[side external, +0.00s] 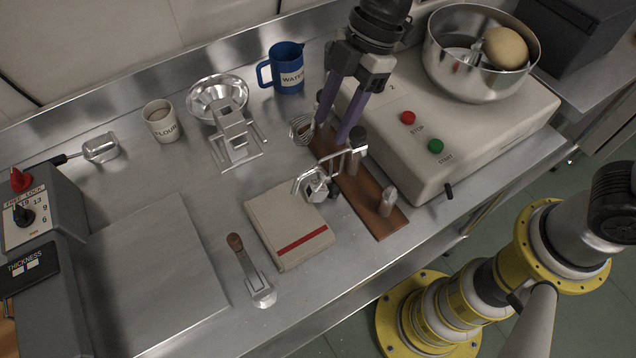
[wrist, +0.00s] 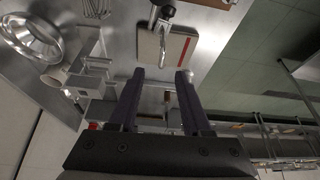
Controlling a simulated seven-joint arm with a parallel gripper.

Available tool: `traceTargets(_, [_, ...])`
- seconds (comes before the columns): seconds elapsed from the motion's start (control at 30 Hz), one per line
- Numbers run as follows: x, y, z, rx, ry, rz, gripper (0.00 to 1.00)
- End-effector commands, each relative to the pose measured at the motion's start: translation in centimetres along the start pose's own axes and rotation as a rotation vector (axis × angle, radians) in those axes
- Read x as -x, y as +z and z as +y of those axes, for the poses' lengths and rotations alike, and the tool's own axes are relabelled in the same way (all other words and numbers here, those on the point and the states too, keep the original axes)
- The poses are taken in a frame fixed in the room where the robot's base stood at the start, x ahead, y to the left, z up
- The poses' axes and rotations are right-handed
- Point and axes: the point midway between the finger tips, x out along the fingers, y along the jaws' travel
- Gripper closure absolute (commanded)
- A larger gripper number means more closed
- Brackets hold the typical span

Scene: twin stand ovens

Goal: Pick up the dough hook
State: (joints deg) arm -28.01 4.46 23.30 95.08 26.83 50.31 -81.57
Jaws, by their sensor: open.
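The dough hook, which I take to be the bent metal bar with a round hub (side external: 318,185), is by the upper right corner of a cream book, beside the brown wooden rack (side external: 375,205). In the wrist view a curved metal bar (wrist: 164,46) shows over the book, just beyond my fingertips. My gripper (side external: 334,130) points down with its purple fingers apart, over the rack's back part and behind the hook. In the wrist view the gap between the fingers (wrist: 160,74) holds nothing. I cannot tell the exact height of the fingertips above the rack.
A wire whisk (side external: 301,130) is close to the left fingertip. The cream mixer base (side external: 470,125) with a steel bowl (side external: 465,85) stands right of the rack. The cream book (side external: 290,227) lies in front. A blue jug (side external: 287,70) and funnel (side external: 218,97) stand behind.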

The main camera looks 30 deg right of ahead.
Motion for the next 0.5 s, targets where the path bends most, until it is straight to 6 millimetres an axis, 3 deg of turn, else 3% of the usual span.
traceTargets(0.5, [-7.9,-0.2,-0.4,0.008,-0.008,-0.002,0.52])
